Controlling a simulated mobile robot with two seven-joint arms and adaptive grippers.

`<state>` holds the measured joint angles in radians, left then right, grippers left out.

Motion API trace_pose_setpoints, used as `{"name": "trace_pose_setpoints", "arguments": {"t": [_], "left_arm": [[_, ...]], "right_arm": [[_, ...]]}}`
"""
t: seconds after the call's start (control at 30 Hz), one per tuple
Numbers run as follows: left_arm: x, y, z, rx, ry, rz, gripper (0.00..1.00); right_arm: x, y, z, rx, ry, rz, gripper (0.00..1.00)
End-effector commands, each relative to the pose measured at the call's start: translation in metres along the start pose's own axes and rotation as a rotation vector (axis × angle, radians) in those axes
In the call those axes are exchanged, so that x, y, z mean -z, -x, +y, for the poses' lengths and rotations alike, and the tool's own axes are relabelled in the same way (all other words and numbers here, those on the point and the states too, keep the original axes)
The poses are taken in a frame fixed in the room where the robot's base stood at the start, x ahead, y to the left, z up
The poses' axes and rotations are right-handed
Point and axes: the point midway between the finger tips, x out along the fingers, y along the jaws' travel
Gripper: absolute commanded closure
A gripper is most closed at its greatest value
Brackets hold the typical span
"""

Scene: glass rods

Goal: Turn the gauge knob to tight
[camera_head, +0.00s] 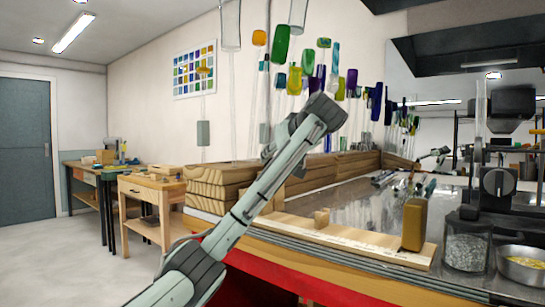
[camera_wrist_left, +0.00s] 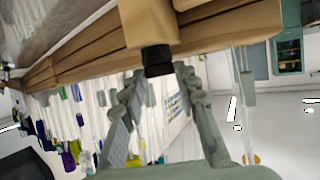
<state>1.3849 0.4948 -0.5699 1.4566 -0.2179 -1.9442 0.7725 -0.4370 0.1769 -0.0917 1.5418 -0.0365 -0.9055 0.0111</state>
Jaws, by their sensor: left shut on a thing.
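The gauge knob (camera_wrist_left: 158,58) is a small black knob on the end of a wooden block (camera_wrist_left: 150,24), seen at the top middle of the left wrist view. My left gripper (camera_wrist_left: 158,72) has its two ribbed fingers on either side of this knob and is shut on it. In the head view my left arm rises from the lower left and hides most of the gripper and the knob. No tight mark can be read in either view. My right gripper does not show.
Stacked wooden beams (camera_head: 220,180) stand behind my arm. A board with a small block (camera_head: 321,217) and a brown upright block (camera_head: 414,224) lies along the bench front. A glass jar (camera_head: 466,250) and metal bowl (camera_head: 524,264) stand right. Coloured glass hangs behind.

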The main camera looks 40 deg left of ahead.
Motion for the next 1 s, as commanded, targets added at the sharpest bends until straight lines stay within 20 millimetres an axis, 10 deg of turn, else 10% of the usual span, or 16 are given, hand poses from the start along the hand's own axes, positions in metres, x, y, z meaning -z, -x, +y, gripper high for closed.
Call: {"name": "trace_pose_setpoints", "arguments": {"t": [1.0], "left_arm": [[-0.0006, -0.0038, 0.0127, 0.468, 0.19, -0.004, 0.98]], "right_arm": [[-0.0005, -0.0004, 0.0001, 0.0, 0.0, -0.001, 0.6]]}}
